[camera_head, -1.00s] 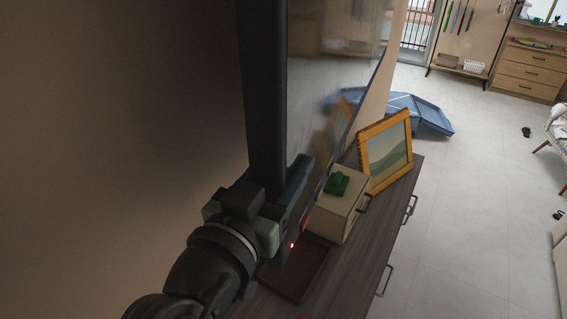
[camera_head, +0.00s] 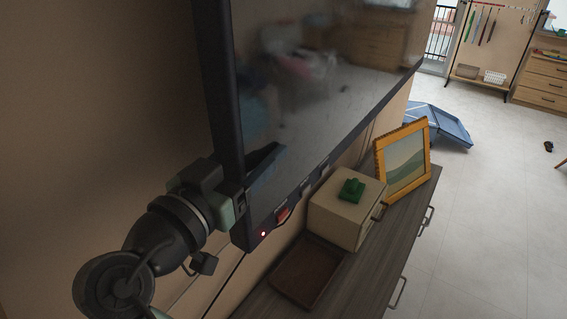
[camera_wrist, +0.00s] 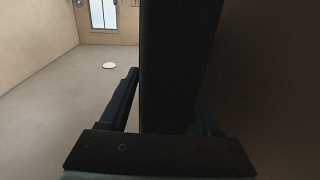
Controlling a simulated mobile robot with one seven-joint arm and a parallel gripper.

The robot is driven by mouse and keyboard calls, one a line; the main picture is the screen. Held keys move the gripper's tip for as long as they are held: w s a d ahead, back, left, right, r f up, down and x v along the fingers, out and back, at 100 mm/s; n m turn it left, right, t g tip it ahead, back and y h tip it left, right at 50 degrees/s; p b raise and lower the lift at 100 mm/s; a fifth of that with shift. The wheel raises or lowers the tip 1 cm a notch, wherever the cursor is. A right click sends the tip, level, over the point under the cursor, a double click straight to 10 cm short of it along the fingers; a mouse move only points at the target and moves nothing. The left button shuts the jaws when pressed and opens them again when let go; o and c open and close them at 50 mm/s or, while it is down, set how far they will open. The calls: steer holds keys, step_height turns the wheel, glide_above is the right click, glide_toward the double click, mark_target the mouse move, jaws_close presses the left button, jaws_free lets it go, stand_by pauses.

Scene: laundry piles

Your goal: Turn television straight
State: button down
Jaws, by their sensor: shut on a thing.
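The television (camera_head: 330,95) is a large dark flat screen with a black frame, above the low cabinet. Its screen faces right and shows blurred reflections, and a small red light glows at its lower left corner. My gripper (camera_head: 245,180) is shut on the television's near vertical edge, just above that corner. One finger lies across the screen face; the other is hidden behind the frame. In the wrist view the television's dark edge (camera_wrist: 178,70) stands between my two fingers and fills the middle.
Below the television, the wooden cabinet (camera_head: 345,295) holds a brown tray (camera_head: 303,272), a beige box (camera_head: 345,212) with a green object (camera_head: 351,190), and a framed picture (camera_head: 405,160). A blue folded item (camera_head: 440,127) lies beyond.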

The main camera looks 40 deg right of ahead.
mark_target(241, 81)
steer(key=shift+w+a, duration=0.4)
steer(key=shift+w, duration=0.05)
steer(key=shift+s+r, duration=0.1)
steer(key=shift+c, duration=1.4)
jaws_free()
steer(key=shift+d, duration=0.1)
steer(key=shift+s+d+r, duration=0.1)
steer(key=shift+r, duration=0.3)
step_height(241, 81, up, 9)
steer(key=b, duration=0.2)
steer(key=shift+b, duration=0.3)
